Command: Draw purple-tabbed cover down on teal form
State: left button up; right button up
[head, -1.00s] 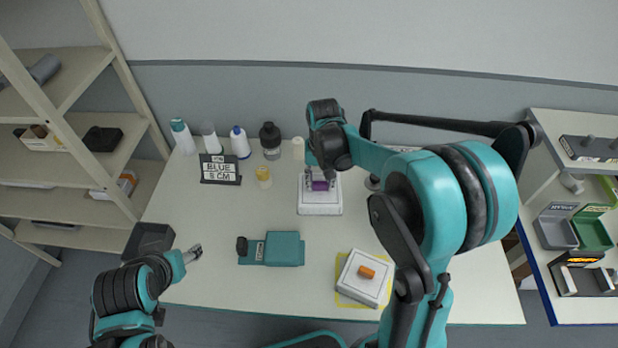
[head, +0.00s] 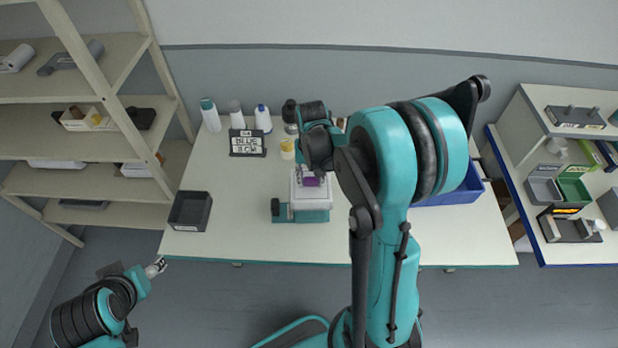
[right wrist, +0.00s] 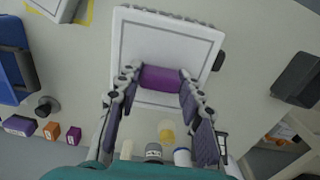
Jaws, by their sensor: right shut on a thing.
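The white cover (head: 312,198) with a purple tab (head: 316,181) is over the far part of the teal form (head: 300,216). The form's near edge and left side with a dark knob (head: 275,207) show past it. I cannot tell whether the cover touches the form. My right gripper (head: 312,174) is shut on the purple tab, its fingers at the tab's two ends in the right wrist view (right wrist: 160,79). There the cover (right wrist: 165,45) hides the teal body. My left gripper (head: 156,267) is off the table's front left corner; its jaw opening is unclear.
A black tray (head: 190,211) stands at the table's left. Several bottles (head: 263,119), a yellow cup (head: 287,148) and a sign (head: 247,144) line the back. A blue bin (head: 452,193) is at the right. Another white cover (right wrist: 52,8) lies on a yellow mat.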

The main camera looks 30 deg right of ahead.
aim_at(311, 190)
jog(key=shift+a, duration=0.1)
notch_tip(311, 190, down, 6)
jog(key=b, duration=0.5)
jog(key=shift+r, duration=0.1)
jog(key=shift+f, duration=2.55)
dwell(2.3)
jog(key=o, duration=1)
jog(key=shift+o, duration=0.2)
notch_tip(311, 190, up, 12)
